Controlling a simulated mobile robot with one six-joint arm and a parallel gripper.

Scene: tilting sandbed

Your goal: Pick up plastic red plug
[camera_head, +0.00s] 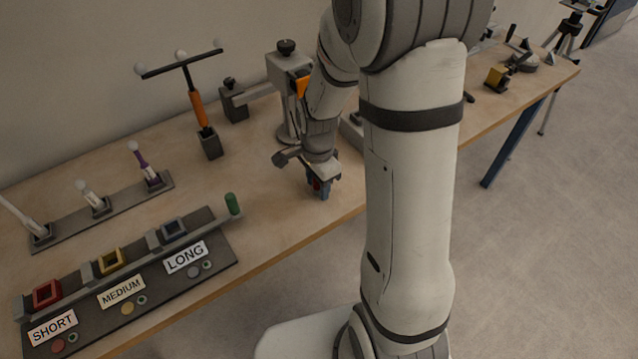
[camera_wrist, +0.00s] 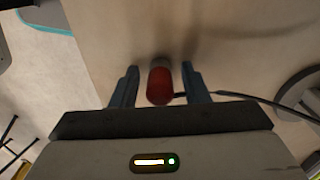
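The red plug (camera_wrist: 160,88) is a rounded red piece on the wooden table, with a greyish part at its far end in the wrist view. A small bit of its red (camera_head: 317,186) shows in the head view between the fingers. My gripper (camera_wrist: 160,70) is open, with one blue-grey finger on each side of the plug. Gaps show between the plug and both fingers. In the head view my gripper (camera_head: 321,190) points down, low over the table near its front edge, and hides most of the plug.
A dark cable (camera_wrist: 250,98) runs right from near the plug. A grey stand (camera_head: 287,95) rises behind my gripper. My arm hides part of the table.

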